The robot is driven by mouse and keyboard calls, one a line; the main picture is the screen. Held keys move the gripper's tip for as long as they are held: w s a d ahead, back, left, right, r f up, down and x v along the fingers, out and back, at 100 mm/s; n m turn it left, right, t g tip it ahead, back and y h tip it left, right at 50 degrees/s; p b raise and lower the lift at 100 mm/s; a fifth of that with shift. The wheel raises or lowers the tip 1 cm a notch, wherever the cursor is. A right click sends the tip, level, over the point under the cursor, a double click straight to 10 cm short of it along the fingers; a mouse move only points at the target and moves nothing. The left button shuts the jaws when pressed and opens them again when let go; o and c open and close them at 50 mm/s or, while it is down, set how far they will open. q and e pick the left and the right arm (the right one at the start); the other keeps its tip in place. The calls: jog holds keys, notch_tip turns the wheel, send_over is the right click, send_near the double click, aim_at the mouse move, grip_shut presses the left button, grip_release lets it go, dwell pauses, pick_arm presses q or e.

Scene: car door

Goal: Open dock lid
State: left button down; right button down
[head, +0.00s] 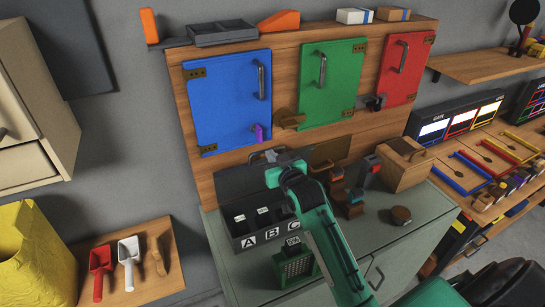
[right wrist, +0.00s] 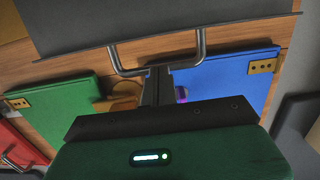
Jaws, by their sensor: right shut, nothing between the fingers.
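The dock (head: 262,240) is a dark box on the grey-green cabinet, with compartments lettered A, B and C. Its dark lid (head: 236,183) stands raised at the back, so the compartments show from above. In the right wrist view the lid (right wrist: 200,20) is a dark panel across the top, with a U-shaped metal handle (right wrist: 115,60). My right gripper (head: 270,156) is at the lid's upper edge, shut and empty. Its fingers (right wrist: 157,84) overlap the handle's crossbar; I cannot tell whether they touch it. My left gripper is out of view.
Behind stands a wooden panel with blue (head: 228,100), green (head: 328,85) and red (head: 403,70) doors, all closed. A green lantern-like object (head: 295,265) stands before the dock. A wooden box (head: 402,165) and a round brown piece (head: 400,215) are to the right.

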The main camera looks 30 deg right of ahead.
jog(key=w+p, duration=0.1)
jog(key=p, duration=0.1)
jog(key=w+g+p, duration=0.1)
jog(key=shift+w+d+r+p, duration=0.1)
jog(key=shift+w+r+p, duration=0.05)
jog(key=shift+r+p, duration=0.25)
